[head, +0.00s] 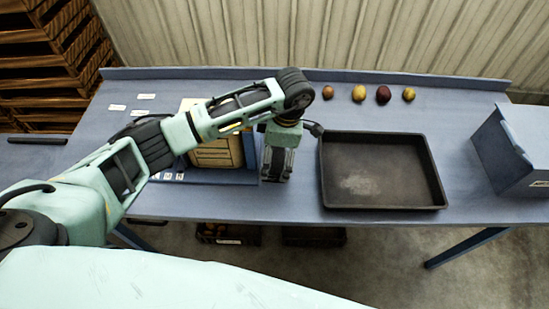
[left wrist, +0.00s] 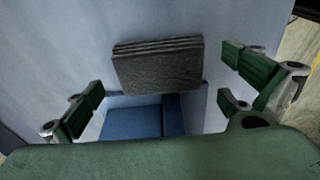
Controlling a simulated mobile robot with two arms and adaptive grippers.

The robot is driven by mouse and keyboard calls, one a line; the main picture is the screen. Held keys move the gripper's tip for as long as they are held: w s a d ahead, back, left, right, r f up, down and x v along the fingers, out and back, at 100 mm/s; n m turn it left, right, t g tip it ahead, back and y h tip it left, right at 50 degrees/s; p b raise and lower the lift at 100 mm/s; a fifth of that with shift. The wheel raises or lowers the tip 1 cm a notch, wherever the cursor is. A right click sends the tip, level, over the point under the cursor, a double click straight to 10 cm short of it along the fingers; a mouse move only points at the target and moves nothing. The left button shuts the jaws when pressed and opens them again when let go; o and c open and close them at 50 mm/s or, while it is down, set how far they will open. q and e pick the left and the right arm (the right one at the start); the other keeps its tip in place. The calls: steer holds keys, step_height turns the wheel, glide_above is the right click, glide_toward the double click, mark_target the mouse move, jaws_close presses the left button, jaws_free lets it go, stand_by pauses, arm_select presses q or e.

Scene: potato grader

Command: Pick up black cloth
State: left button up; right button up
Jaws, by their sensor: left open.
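A folded black cloth (left wrist: 157,66) lies flat in several layers on the blue tabletop in the left wrist view. It is between the spread fingers of my left gripper (left wrist: 162,88), and no finger visibly touches it. In the head view my left gripper (head: 277,165) points down over the table, left of the black tray. It is open and empty. In the head view I cannot clearly tell the cloth from the dark gripper parts. My right gripper is not in view.
A blue holder (left wrist: 134,121) borders the cloth. A beige box (head: 215,153) stands left of my gripper. A black tray (head: 442,195) is to the right. Several potatoes (head: 383,94) line the back, and a blue box (head: 505,160) stands far right. White labels (head: 146,96) lie at left.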

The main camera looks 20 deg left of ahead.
arm_select(q)
steer(key=shift+s+a+f, duration=0.1)
steer(key=shift+f, duration=1)
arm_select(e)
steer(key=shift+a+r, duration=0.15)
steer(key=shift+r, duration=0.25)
arm_select(q)
steer(key=c, duration=1)
steer(key=shift+c, duration=0.2)
steer(key=shift+r, duration=0.1)
steer(key=shift+r+b, duration=0.3)
steer(key=shift+r, duration=0.2)
step_height(320, 180, up, 2)
steer(key=shift+r+b, duration=0.25)
steer(key=shift+b, duration=0.35)
steer(key=s+d+r+b, duration=0.2)
steer(key=d+r, duration=0.5)
steer(key=d, duration=0.4)
steer(key=shift+s+d+r+b, duration=0.2)
steer(key=shift+s+b, duration=0.2)
steer(key=shift+b, duration=0.15)
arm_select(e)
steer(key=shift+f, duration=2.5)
